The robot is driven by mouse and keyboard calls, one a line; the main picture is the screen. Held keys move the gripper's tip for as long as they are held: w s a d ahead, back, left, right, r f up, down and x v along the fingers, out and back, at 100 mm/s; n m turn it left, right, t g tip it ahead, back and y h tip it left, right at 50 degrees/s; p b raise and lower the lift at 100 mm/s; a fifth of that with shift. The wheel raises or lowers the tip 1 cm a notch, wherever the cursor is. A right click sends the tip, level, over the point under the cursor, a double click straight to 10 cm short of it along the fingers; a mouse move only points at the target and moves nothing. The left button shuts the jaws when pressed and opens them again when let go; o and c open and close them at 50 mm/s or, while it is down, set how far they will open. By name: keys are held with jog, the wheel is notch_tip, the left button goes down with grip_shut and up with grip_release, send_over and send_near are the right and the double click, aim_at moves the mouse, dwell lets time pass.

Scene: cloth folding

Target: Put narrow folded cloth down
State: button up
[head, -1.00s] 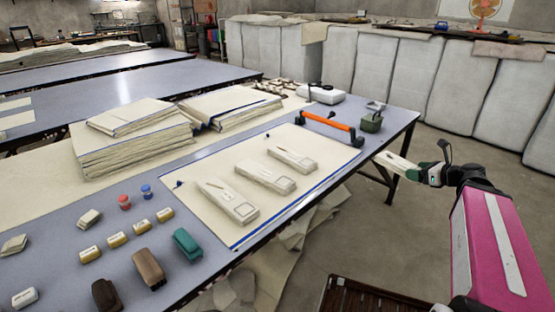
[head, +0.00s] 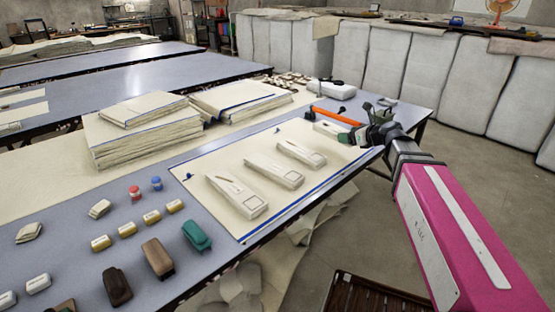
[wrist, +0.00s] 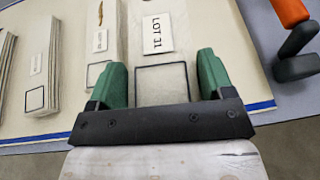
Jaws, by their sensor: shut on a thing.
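My gripper (head: 374,134) is at the right end of the cream mat (head: 198,172), with its green fingers shut on a narrow folded cloth (head: 328,127). In the wrist view the fingers (wrist: 162,84) grip the cloth (wrist: 152,58) from both sides; it bears a "LOT 31" label and a dark square outline. The cloth lies over the mat, roughly parallel to the row of three narrow folded cloths: near (head: 237,196), middle (head: 273,171) and far (head: 301,153). Whether its underside touches the mat I cannot tell. My arm partly hides its right end.
An orange-handled tool (head: 335,117) lies just beyond the held cloth, close to its far side. Stamps and small blocks occupy the near left of the table. The blue-edged mat border runs along the table edge.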

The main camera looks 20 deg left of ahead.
jog(key=s+a+r+n, duration=0.1)
jog(key=s+a+r, duration=0.1)
jog(key=a, duration=0.6)
jog(key=s+a+r, duration=0.2)
jog(key=a, duration=0.6)
send_over(323, 146)
jog(key=shift+g, duration=0.4)
notch_tip(323, 146, down, 7)
jog(key=shift+f, duration=0.1)
jog(key=shift+w+f, duration=0.1)
jog(key=shift+f, duration=1.95)
jog(key=shift+f, duration=0.1)
jog(key=o, duration=1)
jog(key=shift+c, duration=0.2)
